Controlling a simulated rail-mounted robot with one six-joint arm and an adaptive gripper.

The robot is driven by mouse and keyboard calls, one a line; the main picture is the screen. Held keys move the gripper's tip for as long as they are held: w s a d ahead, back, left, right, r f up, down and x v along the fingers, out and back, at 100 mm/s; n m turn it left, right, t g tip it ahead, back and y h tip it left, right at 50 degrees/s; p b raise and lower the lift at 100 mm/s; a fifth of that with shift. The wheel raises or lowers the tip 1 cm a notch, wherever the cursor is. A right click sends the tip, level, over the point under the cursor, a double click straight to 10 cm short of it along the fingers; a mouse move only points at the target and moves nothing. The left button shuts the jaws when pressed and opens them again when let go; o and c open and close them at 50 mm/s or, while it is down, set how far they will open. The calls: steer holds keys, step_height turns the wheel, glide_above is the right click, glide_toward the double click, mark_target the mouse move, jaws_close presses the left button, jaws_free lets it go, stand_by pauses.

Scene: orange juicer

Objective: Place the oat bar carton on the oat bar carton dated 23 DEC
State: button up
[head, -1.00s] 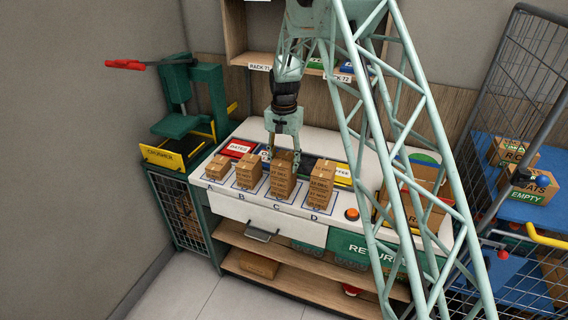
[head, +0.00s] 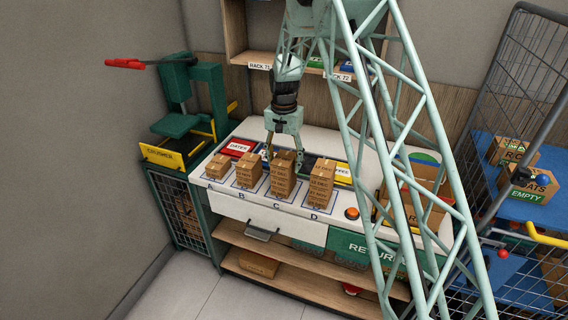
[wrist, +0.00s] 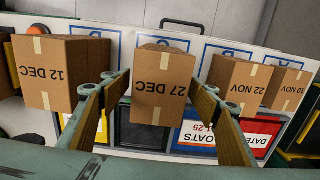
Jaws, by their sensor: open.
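Brown cartons stand on lettered squares A to D on the white bench. In the wrist view the top carton dated 27 DEC (wrist: 163,85) lies between the fingers of my open gripper (wrist: 157,92). In the head view my gripper (head: 285,156) is at the top of the tall stack on C (head: 283,178), with one finger to each side. I cannot tell whether they touch it. The stack on D (head: 320,187) has a 12 DEC carton (wrist: 60,76) on top. I cannot make out 23 DEC on any carton; the small side print is too blurred.
A lower stack on B (head: 249,172) is topped by a 22 NOV carton (wrist: 236,84), and a small carton on A (head: 217,169) reads 10 NOV. Coloured bins (head: 239,147) lie behind the stacks. An orange button (head: 351,213) and an open box (head: 428,206) are to the right.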

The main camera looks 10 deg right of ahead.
mark_target(284, 158)
steer(key=shift+r, duration=0.15)
step_height(284, 158, up, 11)
steer(key=shift+r, duration=0.45)
stand_by(1.0)
